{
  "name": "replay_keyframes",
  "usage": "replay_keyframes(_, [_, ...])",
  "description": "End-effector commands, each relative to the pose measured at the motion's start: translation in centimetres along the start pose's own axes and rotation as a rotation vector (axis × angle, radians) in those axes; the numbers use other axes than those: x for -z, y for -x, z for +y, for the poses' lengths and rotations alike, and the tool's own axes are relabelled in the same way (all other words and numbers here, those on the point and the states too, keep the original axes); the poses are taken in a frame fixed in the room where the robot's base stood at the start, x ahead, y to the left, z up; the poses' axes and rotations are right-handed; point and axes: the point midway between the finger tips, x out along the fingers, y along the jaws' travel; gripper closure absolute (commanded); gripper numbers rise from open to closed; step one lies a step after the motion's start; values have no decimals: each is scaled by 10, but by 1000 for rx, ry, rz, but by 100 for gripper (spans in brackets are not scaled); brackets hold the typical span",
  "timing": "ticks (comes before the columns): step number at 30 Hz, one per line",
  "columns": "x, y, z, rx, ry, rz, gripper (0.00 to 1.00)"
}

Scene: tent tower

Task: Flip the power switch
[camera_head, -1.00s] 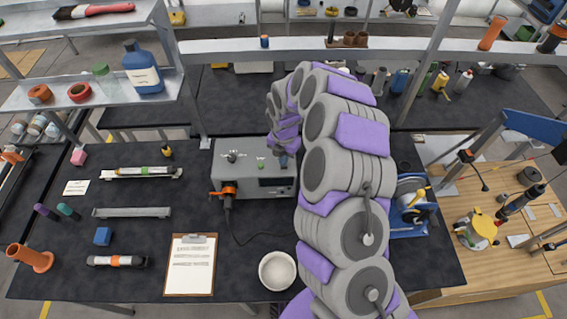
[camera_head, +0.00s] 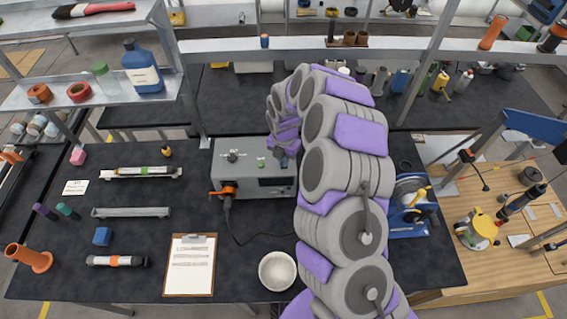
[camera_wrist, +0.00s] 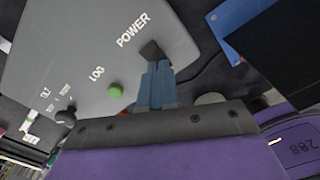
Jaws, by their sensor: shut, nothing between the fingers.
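The grey control box (camera_head: 228,176) stands at the back middle of the dark bench. In the wrist view its top face (camera_wrist: 95,45) carries the printed labels POWER and LOG. The power switch is a small dark square (camera_wrist: 152,49) beside the word POWER. My gripper (camera_wrist: 155,66) is shut and empty, its blue fingers side by side with their tips at the lower edge of the switch. I cannot tell whether they press it. In the head view my gripper (camera_head: 283,161) is over the box's right part, and my arm hides the area beyond.
A green button (camera_wrist: 115,90) sits near LOG, and a black knob (camera_wrist: 66,116) is further left. An orange connector (camera_head: 223,191) with a black cable is at the box's left front. A white bowl (camera_head: 277,271) and a clipboard (camera_head: 190,265) lie nearer on the bench.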

Motion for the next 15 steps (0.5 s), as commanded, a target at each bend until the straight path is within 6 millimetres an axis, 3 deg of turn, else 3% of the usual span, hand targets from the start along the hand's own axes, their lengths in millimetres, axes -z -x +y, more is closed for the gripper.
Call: replay_keyframes(15, [0, -7, 0, 0, 0, 0, 100])
